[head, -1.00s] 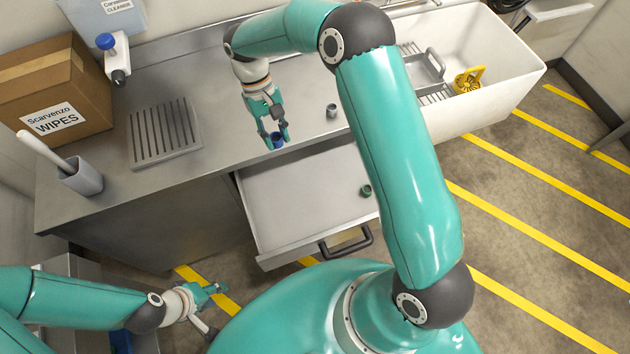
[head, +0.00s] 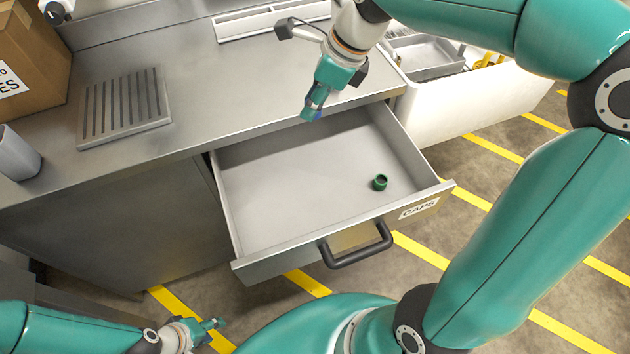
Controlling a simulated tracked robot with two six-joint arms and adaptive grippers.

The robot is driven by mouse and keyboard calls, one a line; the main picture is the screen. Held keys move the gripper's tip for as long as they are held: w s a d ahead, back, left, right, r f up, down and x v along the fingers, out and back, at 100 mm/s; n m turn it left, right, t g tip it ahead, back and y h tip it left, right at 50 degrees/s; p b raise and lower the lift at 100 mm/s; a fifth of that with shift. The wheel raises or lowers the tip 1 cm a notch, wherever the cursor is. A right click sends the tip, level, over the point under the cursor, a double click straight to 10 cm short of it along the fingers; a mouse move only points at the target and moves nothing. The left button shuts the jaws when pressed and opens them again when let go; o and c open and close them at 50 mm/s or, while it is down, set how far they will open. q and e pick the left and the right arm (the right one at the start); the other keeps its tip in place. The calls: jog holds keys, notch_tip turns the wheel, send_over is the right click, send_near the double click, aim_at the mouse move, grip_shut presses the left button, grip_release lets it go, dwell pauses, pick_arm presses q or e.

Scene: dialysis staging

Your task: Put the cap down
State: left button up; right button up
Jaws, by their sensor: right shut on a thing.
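My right gripper (head: 313,112) is shut on a small blue cap (head: 317,97), mostly hidden by the fingers. It holds the cap in the air near the back of an open drawer, by the counter's front edge. The drawer (head: 285,208) is pulled out and its front carries a label reading "CAPS". A green cap (head: 380,183) lies inside, toward the right front. My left gripper (head: 218,324) is low at the bottom left, empty and away from the counter; its finger opening is too small to judge.
The steel counter (head: 190,70) holds a slotted drain plate (head: 124,107), a grey cup (head: 18,155) and a cardboard box (head: 35,50). Most of the drawer floor is bare. A dark handle (head: 357,246) projects from the drawer front.

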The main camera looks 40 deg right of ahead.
aim_at(309, 173)
jog(key=shift+s+f, duration=0.1)
jog(key=shift+f, duration=0.25)
jog(key=shift+m, duration=0.3)
notch_tip(309, 173, down, 19)
jog(key=b, duration=0.5)
jog(key=shift+d+f, duration=0.1)
jog(key=shift+f, duration=0.1)
jog(key=o, duration=0.8)
jog(key=shift+o, duration=0.2)
jog(key=p+v, duration=0.2)
jog(key=v, duration=1)
jog(key=shift+p, duration=0.35)
jog(key=shift+r, duration=0.15)
